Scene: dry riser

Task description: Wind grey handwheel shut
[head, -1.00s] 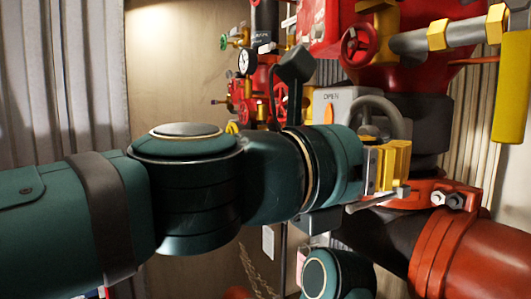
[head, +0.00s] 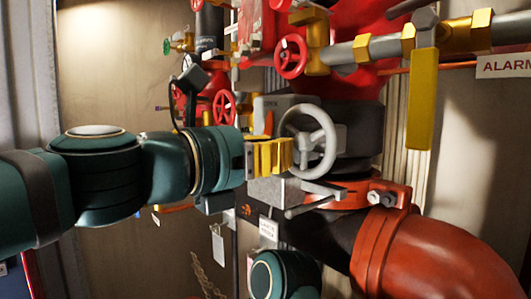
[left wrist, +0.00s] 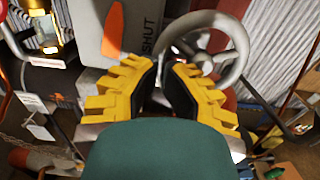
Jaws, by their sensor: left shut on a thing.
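The exact contact is partly hidden. The box there shows the word SHUT beside the orange pointer (left wrist: 113,30). My right gripper is not in view.
A red elbow pipe (head: 440,250) with a bolted flange is at the lower right. Red handwheels (head: 291,57), yellow fittings and a yellow lever (head: 421,100) crowd above. A grey bar (head: 312,203) sticks out below the wheel. Hanging tags are at the lower middle.

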